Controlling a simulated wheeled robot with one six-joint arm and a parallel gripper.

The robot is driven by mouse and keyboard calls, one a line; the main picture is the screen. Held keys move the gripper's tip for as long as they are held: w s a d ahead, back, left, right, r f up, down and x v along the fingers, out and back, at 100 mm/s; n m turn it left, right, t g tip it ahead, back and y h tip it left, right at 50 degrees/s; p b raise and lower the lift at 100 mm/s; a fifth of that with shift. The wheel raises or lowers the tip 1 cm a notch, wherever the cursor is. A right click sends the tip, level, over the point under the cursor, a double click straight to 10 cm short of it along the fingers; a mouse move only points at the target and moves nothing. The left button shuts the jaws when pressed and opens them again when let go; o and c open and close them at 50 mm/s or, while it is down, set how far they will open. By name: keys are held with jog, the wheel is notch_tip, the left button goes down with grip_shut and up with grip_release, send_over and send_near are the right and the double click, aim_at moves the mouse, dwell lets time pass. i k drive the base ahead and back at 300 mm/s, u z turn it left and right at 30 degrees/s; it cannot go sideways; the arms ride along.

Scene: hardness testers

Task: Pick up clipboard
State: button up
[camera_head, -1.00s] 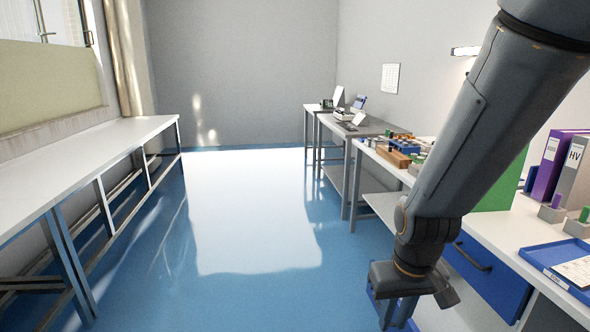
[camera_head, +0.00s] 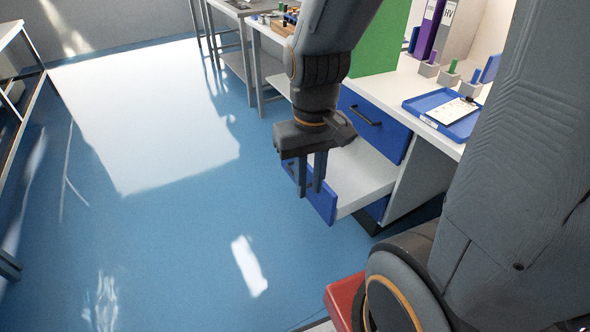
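What looks like a clipboard (camera_head: 450,112), with white paper and a small dark clip at its far end, lies in a blue tray (camera_head: 412,104) on the white bench at the right. My gripper (camera_head: 311,190) points down, left of and lower than the tray, well apart from the clipboard. Its two fingers are apart with nothing visible held between them. The fingers overlap the blue front of an open lower drawer (camera_head: 322,203) in the picture; I cannot tell whether they touch it.
The open drawer juts out below a closed blue drawer (camera_head: 375,124). A green panel (camera_head: 380,45), purple and grey binders (camera_head: 460,30) and small holders (camera_head: 429,69) stand on the bench behind the tray. The blue floor (camera_head: 190,240) at left is clear.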

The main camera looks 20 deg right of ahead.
aim_at(447, 114)
jog(key=z, duration=1.1)
jog(key=k, duration=0.55)
jog(key=u, duration=0.75)
jog(key=i, duration=1.05)
jog(key=z, duration=1.15)
jog(key=i, duration=0.55)
jog(key=z, duration=0.6)
